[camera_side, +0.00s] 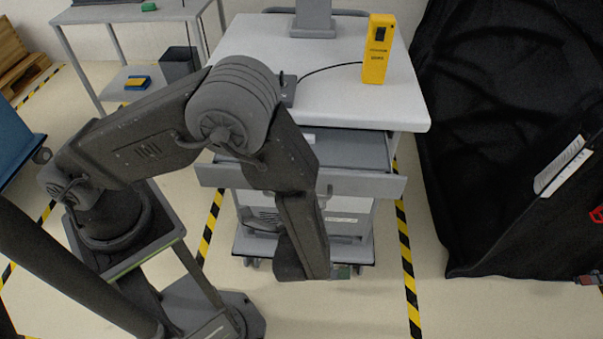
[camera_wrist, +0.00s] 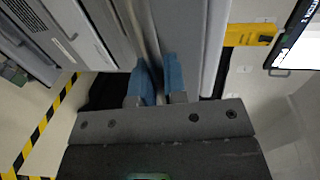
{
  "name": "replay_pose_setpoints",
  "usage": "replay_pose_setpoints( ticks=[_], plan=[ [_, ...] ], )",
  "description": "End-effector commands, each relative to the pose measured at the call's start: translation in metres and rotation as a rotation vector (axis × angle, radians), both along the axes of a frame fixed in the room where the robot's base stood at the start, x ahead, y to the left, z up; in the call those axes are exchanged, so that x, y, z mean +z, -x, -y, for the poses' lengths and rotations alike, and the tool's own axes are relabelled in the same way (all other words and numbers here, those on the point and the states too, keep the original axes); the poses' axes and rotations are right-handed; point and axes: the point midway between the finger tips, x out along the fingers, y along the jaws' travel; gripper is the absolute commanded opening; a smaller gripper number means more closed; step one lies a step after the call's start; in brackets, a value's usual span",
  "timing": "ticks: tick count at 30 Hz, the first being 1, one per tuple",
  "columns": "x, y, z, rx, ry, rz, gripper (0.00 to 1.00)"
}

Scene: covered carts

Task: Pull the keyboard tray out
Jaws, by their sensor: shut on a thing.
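The grey keyboard tray (camera_side: 355,153) stands partly out from under the white top of the cart, with its inside showing in the side view. Its front panel (camera_side: 377,186) crosses behind my forearm. In the wrist view my gripper (camera_wrist: 160,83) has its two blue fingertips closed at the tray's front (camera_wrist: 147,35), on what looks like its handle. The exact contact is hidden between the fingers. In the side view my gripper is hidden behind my own arm.
A yellow device (camera_side: 378,50) and a monitor stand (camera_side: 311,18) are on the cart top (camera_side: 330,100). A black covered cart (camera_side: 490,130) stands at right. A grey side table (camera_side: 130,14) and bin (camera_side: 180,66) are at back left. Striped floor lines flank the cart.

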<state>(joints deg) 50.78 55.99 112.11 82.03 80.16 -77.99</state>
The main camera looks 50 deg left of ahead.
Motion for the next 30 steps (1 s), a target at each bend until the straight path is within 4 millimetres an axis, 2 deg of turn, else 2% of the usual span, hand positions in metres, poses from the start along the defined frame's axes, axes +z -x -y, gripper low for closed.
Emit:
replay_pose_setpoints(
  ticks=[3, 9, 22, 23, 30],
  plan=[
    [0.000, 0.012, 0.013, -0.003, 0.000, 0.001, 0.00],
    [0.000, 0.023, 0.023, 0.000, -0.001, 0.000, 0.00],
    [0.000, 0.025, 0.025, 0.001, -0.002, 0.001, 0.00],
    [0.000, 0.025, 0.025, 0.001, -0.002, 0.001, 0.13],
    [0.000, 0.024, 0.025, 0.001, -0.001, 0.001, 0.36]
  ],
)
